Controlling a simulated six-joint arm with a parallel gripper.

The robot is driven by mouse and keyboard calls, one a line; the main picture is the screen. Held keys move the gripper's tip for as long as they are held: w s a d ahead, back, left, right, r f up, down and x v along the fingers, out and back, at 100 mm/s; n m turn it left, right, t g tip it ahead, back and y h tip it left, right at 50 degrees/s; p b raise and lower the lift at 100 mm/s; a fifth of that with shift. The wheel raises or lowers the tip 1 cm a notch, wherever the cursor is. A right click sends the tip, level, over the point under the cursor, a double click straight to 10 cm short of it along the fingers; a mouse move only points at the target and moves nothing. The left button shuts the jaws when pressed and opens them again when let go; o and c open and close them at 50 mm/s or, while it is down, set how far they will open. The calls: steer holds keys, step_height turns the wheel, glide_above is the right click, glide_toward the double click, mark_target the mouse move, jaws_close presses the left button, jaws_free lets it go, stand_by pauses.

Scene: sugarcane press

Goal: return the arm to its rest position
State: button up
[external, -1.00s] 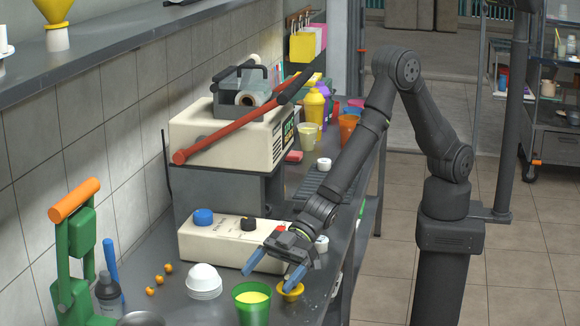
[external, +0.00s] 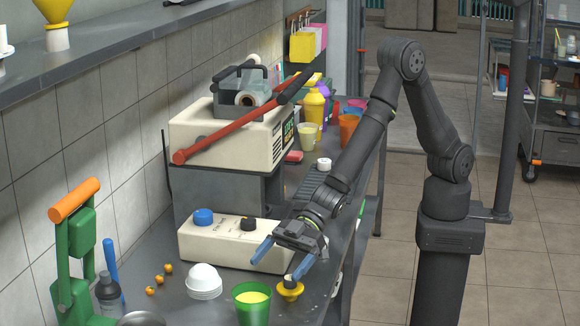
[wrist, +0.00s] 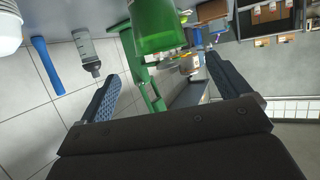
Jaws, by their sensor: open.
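My gripper (external: 280,262) is open and empty, with its two blue fingers spread apart. It hangs over the front part of the metal counter, in front of the cream control box (external: 228,242). The right fingertip is close above a small yellow piece (external: 291,289); I cannot tell whether they touch. In the wrist view the gripper (wrist: 165,95) also shows with its fingers wide apart and nothing between them that it holds. My arm is bent, its elbow high over the counter's right side.
A green cup of yellow liquid (external: 251,304) stands just below the gripper. White stacked bowls (external: 204,281), small orange fruits (external: 159,279) and a green press with an orange handle (external: 78,245) are to the left. A cream machine with a red lever (external: 235,140) stands behind.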

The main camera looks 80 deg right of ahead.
mark_target(242, 310)
steer(key=x, duration=1)
steer(key=shift+a+f, duration=0.1)
steer(key=shift+f, duration=0.05)
steer(key=shift+a+f, duration=0.1)
steer(key=shift+f, duration=0.1)
steer(key=shift+r, duration=0.2)
